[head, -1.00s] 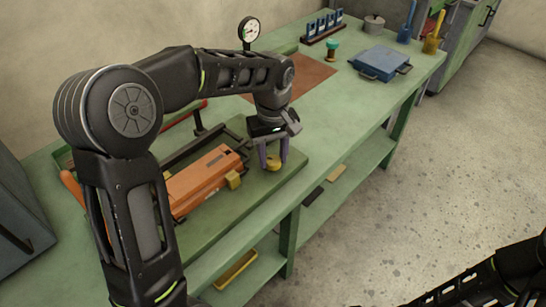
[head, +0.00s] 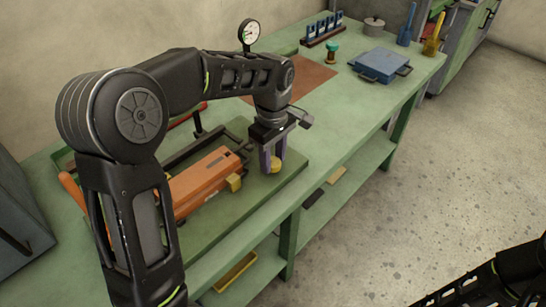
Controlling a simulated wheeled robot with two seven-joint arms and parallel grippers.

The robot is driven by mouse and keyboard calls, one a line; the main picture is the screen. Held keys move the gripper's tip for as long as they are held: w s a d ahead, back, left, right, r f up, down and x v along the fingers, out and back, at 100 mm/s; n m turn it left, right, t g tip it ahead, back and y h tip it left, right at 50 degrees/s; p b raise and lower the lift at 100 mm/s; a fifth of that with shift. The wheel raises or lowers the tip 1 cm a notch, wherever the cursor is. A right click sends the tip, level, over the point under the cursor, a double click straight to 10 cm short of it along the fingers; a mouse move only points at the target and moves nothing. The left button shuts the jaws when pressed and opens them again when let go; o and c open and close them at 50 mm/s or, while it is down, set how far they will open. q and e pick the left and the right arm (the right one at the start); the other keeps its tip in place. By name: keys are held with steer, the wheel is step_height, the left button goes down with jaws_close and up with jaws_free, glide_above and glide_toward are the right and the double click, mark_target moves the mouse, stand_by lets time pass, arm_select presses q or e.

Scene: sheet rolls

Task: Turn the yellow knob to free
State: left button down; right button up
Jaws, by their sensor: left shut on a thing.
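The yellow knob (head: 276,166) sits on the green board at the right end of the orange machine (head: 203,182), on the bench. My left gripper (head: 272,162) points down from above and is shut on the knob, with its purple fingers on either side of it. The fingers hide part of the knob. A second yellow part (head: 234,183) is on the near right end of the orange machine. My right arm shows only at the bottom right corner, and its gripper is out of view.
The green bench (head: 345,118) carries a brown mat (head: 305,77), a dial gauge (head: 249,32), a blue tray (head: 380,64), a green-topped stamp (head: 332,50) and a rack of blue pieces (head: 322,30). Open floor lies to the right.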

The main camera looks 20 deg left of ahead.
mark_target(273, 162)
arm_select(q)
steer(key=c, duration=0.9)
jaws_free()
step_height(273, 162, up, 8)
steer(key=shift+f, duration=0.1)
